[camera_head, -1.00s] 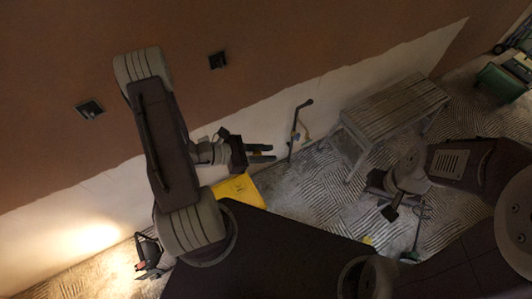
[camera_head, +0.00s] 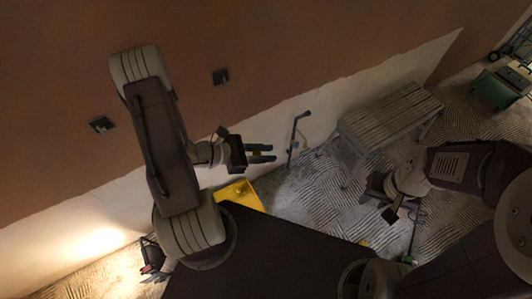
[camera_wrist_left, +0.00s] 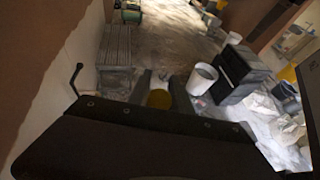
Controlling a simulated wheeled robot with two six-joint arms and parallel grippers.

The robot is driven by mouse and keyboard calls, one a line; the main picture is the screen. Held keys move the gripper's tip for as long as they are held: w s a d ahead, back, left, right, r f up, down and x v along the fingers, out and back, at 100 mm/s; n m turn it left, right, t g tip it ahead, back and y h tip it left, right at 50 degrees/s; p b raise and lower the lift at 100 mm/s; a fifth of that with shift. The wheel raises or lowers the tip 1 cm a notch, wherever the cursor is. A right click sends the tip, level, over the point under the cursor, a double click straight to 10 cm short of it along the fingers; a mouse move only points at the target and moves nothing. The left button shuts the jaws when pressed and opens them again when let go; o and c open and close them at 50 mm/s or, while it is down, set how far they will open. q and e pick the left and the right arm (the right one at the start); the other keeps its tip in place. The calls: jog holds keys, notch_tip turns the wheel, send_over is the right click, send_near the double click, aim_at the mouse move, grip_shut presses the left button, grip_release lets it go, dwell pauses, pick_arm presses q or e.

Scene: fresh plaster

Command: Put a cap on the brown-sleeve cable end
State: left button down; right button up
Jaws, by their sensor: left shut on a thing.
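My left gripper (camera_head: 262,153) is in front of the wall in the head view. It is shut on a small yellow thing (camera_wrist_left: 158,98), which shows between its two fingers in the left wrist view; it may be a cap. I cannot make out a brown sleeve. My right gripper (camera_head: 390,214) hangs low over the floor, dark and too unclear to judge.
A yellow container (camera_head: 254,199) stands below my left gripper. A slatted bench (camera_head: 391,112) is at the wall on the right. Two wall boxes (camera_head: 102,125) (camera_head: 220,76) sit in the plaster. The wrist view shows a white bucket (camera_wrist_left: 202,78) and black crates (camera_wrist_left: 238,70).

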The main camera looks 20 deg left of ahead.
pick_arm(q)
notch_tip(320, 180, up, 12)
jog(key=p, duration=0.9)
jog(key=shift+f, duration=0.15)
dwell(0.4)
